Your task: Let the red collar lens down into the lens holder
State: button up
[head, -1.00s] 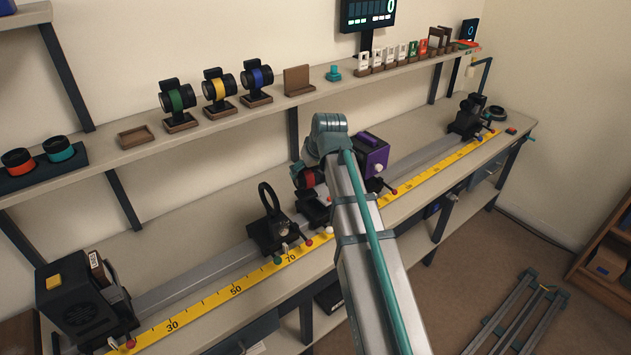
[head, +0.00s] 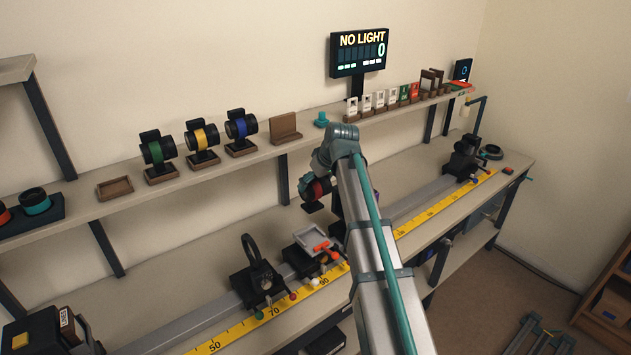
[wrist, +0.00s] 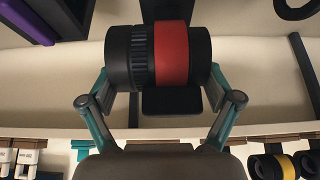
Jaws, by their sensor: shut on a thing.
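The red collar lens (head: 316,188) is a black barrel with a red band and a dark foot under it. My gripper (head: 325,174) is shut on it and holds it above the bench, in front of the shelf. In the wrist view the lens (wrist: 172,55) lies across between the fingers of my gripper (wrist: 165,88); the exact contact is hard to see. An empty brown wooden holder (head: 115,188) sits on the shelf, far to the left of the lens. An open grey square carriage (head: 318,240) with an orange lever stands on the rail below the lens.
Green (head: 157,152), yellow (head: 202,138) and blue (head: 241,128) lenses stand on the shelf in wooden holders. A ring mount (head: 258,275) is on the rail left of the carriage. A display (head: 361,53) reads NO LIGHT. My arm hides part of the bench.

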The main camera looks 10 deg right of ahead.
notch_tip(320, 180, down, 11)
jog(key=b, duration=0.5)
jog(key=shift+f+b, duration=0.15)
jog(key=shift+b, duration=0.15)
jog(key=shift+f+b, duration=0.5)
jog(key=shift+f, duration=0.85)
dwell(2.5)
jog(key=o, duration=1.3)
jog(key=shift+c, duration=0.2)
jog(key=shift+d, duration=0.1)
